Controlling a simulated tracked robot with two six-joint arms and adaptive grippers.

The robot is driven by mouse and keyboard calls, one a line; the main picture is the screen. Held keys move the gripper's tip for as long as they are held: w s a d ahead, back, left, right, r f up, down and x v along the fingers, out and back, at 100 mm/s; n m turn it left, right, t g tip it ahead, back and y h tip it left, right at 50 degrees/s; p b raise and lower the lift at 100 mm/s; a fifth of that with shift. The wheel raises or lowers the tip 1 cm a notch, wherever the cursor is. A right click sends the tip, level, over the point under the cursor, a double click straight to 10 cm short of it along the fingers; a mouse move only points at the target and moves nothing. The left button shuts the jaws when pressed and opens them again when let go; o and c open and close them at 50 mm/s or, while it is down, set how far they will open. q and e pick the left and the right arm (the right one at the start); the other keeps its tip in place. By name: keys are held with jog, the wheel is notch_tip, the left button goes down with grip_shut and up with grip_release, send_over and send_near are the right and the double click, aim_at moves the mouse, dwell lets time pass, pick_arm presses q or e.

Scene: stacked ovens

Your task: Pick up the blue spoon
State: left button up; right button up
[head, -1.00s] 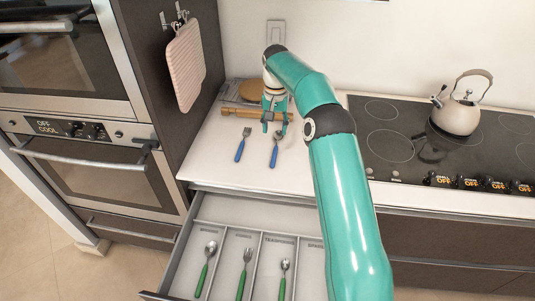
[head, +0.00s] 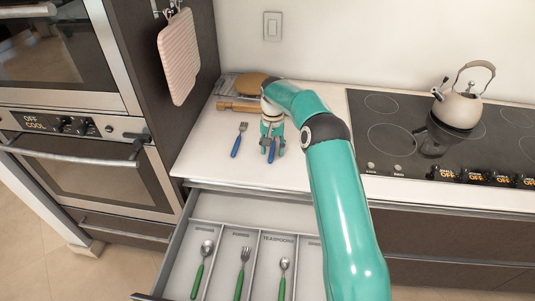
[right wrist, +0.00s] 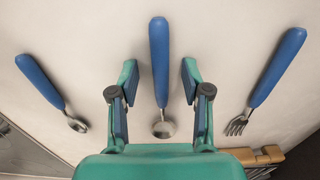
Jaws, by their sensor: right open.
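A blue-handled spoon (right wrist: 159,65) lies on the white counter. In the right wrist view its handle runs between the open fingers of my right gripper (right wrist: 159,82), with no finger seen closed on it. In the head view, my right gripper (head: 272,151) is low over the counter and covers most of this spoon; part of its blue handle (head: 272,156) shows. A second blue-handled spoon (right wrist: 42,85) lies at the left of the wrist view, and a blue fork (right wrist: 276,70) at the right. The fork (head: 239,140) also shows in the head view. My left gripper is out of view.
Below the counter, an open drawer (head: 210,213) has labelled compartments with green-handled cutlery. Wooden items (head: 238,106) lie at the back of the counter. A black cooktop (head: 395,140) with a kettle (head: 459,107) is to the right, and stacked ovens (head: 78,165) to the left.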

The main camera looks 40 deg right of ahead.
jog(key=shift+r, duration=0.1)
jog(key=shift+c, duration=0.2)
grip_shut()
